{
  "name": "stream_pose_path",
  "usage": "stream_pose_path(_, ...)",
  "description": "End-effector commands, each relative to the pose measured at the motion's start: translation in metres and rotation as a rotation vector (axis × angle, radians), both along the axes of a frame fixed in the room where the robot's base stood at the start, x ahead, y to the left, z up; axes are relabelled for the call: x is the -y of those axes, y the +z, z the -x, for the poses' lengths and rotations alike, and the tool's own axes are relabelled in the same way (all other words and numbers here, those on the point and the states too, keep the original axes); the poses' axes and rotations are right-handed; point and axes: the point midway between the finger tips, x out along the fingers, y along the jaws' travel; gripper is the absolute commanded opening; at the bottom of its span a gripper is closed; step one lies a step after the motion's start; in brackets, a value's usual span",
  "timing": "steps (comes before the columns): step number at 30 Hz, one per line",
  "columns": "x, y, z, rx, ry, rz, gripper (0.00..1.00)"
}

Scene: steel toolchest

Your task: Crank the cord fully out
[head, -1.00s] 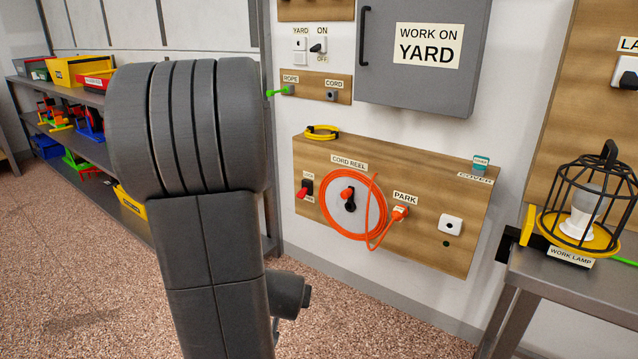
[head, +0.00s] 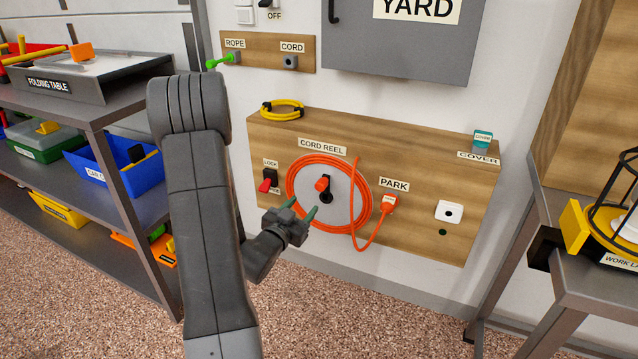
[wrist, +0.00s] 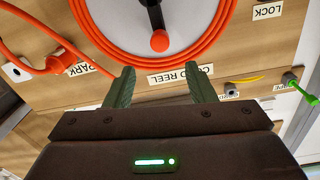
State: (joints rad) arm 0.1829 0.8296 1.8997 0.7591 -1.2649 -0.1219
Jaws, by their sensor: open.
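The cord reel (head: 304,184) is a grey disc ringed by orange cord, mounted on a wooden board under a CORD REEL label. Its crank is a black arm with an orange knob (head: 322,184); the knob also shows in the wrist view (wrist: 160,40). The orange cord runs from the reel in a hanging loop to an orange plug (head: 389,203) at PARK. A red lock lever (head: 266,185) sits left of the reel. My gripper (head: 304,208) is open and empty, in front of the reel's lower left, apart from the knob. Its green fingers (wrist: 160,86) show in the wrist view.
A white socket (head: 449,211) is on the board's right side. A coiled yellow cord (head: 282,109) and a teal cover (head: 483,138) sit on top. Shelves with bins (head: 108,175) stand left, and a steel bench (head: 585,275) with a lamp stands right.

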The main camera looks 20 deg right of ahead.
Motion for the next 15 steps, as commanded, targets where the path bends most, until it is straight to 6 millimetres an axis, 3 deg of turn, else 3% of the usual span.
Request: stream_pose_path(15,0.08,0.0,-0.063,0.001,0.0,0.001,0.5)
